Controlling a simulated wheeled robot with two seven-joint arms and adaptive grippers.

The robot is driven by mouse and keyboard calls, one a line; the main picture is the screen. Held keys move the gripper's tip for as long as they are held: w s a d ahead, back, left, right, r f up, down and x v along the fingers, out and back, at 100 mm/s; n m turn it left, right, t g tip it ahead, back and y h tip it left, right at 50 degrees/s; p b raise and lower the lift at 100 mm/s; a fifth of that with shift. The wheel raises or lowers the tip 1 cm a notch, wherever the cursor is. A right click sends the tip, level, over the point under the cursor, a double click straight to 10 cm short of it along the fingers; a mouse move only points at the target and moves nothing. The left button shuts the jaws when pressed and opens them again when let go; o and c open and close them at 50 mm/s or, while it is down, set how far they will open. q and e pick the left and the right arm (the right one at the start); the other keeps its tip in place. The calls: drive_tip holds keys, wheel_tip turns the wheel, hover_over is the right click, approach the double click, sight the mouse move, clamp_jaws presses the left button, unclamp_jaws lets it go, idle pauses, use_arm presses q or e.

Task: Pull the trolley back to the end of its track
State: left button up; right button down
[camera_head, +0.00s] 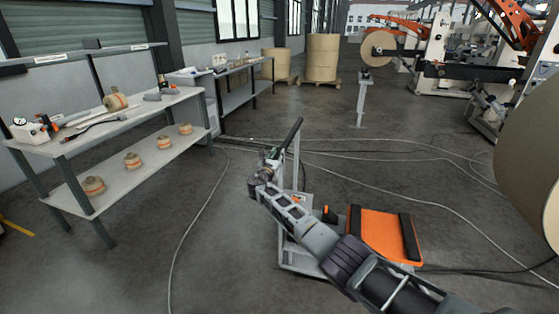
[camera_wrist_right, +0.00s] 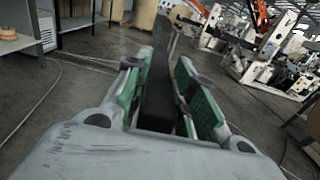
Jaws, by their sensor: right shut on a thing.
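The trolley (camera_head: 384,236) stands on the floor ahead of me, low, with an orange top edged by dark side pads. Its grey upright frame carries a dark handle bar (camera_head: 291,134) that slopes up to the right. My right gripper (camera_head: 270,162) is shut on the handle near its lower end. In the right wrist view the green-padded fingers sit on both sides of the dark handle bar (camera_wrist_right: 160,82). My right arm hides part of the trolley's base and frame. I cannot make out the track clearly. My left gripper is not in view.
A workbench (camera_head: 110,122) with tools and tape rolls stands at the left. A second bench and paper rolls (camera_head: 322,58) are behind. A large roll (camera_head: 530,150) is close at the right. Cables (camera_head: 440,200) cross the floor. A grey post (camera_head: 361,100) stands beyond the trolley.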

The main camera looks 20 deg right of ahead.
drive_tip(key=shift+w+a+r, duration=0.2)
drive_tip(key=shift+w+a, duration=0.05)
drive_tip(key=shift+a, duration=0.15)
drive_tip(key=c, duration=1.5)
unclamp_jaws()
drive_tip(key=shift+a, duration=0.1)
drive_tip(key=o, duration=0.3)
drive_tip(key=shift+w+a+f, duration=0.1)
drive_tip(key=shift+w+f, duration=0.05)
drive_tip(key=shift+s, duration=0.25)
